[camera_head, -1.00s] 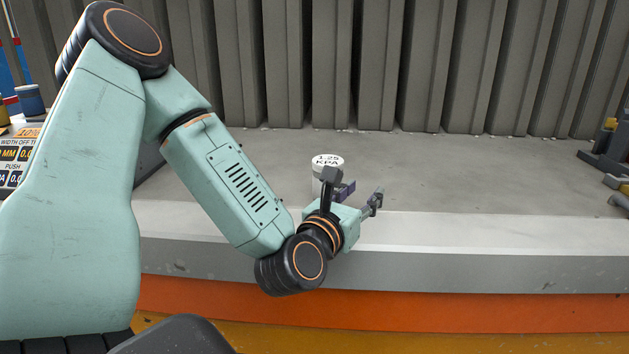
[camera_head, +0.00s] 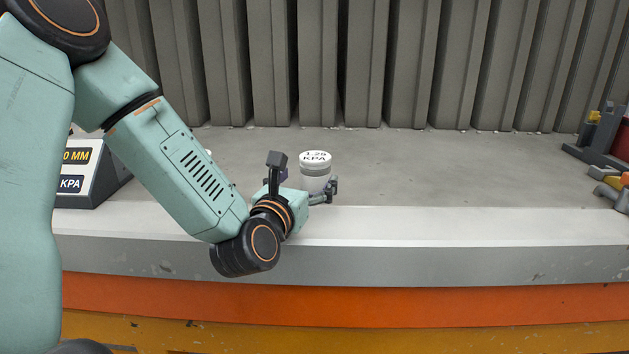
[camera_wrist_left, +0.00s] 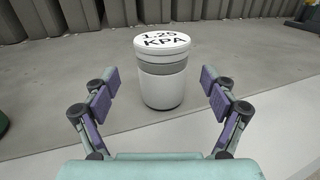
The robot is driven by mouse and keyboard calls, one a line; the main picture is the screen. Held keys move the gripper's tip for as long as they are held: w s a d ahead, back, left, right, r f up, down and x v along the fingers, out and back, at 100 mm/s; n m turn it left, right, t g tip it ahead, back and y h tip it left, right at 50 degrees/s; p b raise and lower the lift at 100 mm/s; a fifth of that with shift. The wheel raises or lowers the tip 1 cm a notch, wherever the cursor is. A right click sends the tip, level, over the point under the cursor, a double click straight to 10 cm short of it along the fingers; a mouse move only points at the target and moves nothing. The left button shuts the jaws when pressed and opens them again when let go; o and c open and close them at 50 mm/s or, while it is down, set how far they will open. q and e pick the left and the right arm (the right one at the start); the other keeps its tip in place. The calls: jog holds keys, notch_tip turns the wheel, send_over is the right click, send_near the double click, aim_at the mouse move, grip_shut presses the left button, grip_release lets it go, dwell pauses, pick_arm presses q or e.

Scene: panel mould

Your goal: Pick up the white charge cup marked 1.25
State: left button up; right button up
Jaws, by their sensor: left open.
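The white charge cup (camera_head: 316,176) stands upright on the grey ledge, with 1.25 KPA in black on its lid and a grey band below the lid. My left gripper (camera_head: 308,186) is just in front of it and to its left in the head view, and hides a little of its lower part. In the left wrist view the cup (camera_wrist_left: 162,82) stands ahead of the open left gripper (camera_wrist_left: 160,92), centred between the two purple-padded fingers. The fingers are apart from the cup and nothing is held. My right gripper is not in view.
A display box (camera_head: 90,172) with MM and KPA readouts stands at the left, partly behind my arm. Dark and coloured hardware (camera_head: 603,150) lies at the far right. A ribbed grey wall (camera_head: 420,70) closes the back. The ledge right of the cup is clear.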

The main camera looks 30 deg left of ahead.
aim_at(309, 177)
pick_arm(q)
jog(key=b+x, duration=0.1)
jog(key=x, duration=0.3)
jog(key=shift+d, duration=0.15)
jog(key=shift+c, duration=0.2)
jog(key=shift+c, duration=0.7)
jog(key=shift+r, duration=0.1)
jog(key=c, duration=1.4)
